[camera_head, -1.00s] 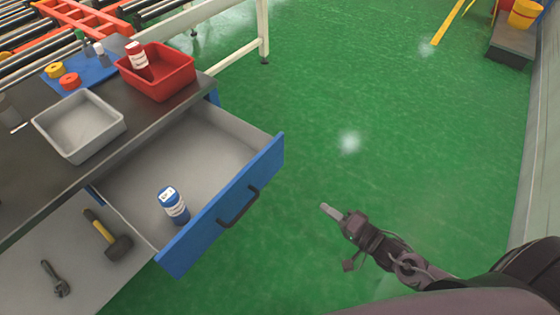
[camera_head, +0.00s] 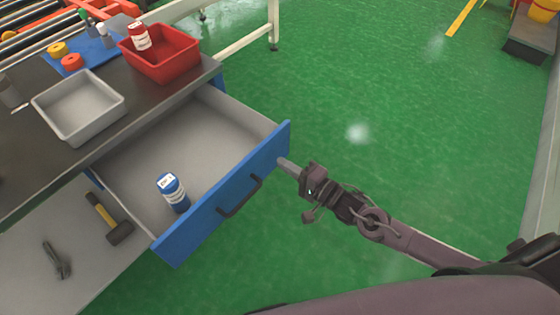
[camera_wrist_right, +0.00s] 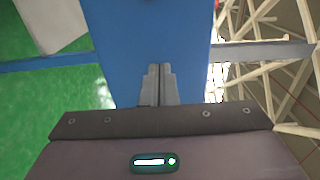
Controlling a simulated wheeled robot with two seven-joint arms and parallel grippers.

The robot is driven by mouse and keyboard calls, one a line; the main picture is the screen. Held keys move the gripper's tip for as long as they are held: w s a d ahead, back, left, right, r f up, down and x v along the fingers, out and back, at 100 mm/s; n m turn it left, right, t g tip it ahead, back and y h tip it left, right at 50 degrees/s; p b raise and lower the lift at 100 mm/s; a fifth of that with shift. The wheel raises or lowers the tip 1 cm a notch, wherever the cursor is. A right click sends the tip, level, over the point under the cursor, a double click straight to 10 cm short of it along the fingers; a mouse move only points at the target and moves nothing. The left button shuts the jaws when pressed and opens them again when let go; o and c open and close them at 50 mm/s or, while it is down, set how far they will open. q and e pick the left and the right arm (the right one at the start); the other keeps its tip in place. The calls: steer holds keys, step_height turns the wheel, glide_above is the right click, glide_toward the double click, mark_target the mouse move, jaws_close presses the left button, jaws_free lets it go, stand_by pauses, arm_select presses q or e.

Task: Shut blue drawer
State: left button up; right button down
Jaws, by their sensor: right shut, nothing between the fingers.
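The blue drawer (camera_head: 222,205) stands pulled open from the workbench, its blue front with a dark handle (camera_head: 240,197) facing right. In the right wrist view, the closed fingers (camera_wrist_right: 158,84) point at a blue surface (camera_wrist_right: 150,40). My left gripper is not in view.
On the bench top (camera_head: 150,95) are a grey tray (camera_head: 80,135) and a red bin (camera_head: 165,70) with a bottle. A hammer (camera_head: 110,222) and a wrench (camera_head: 57,260) lie on a lower shelf. Green floor (camera_head: 400,100) is clear to the right.

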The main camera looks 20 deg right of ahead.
steer(key=shift+x, duration=1.1)
steer(key=shift+w, duration=0.15)
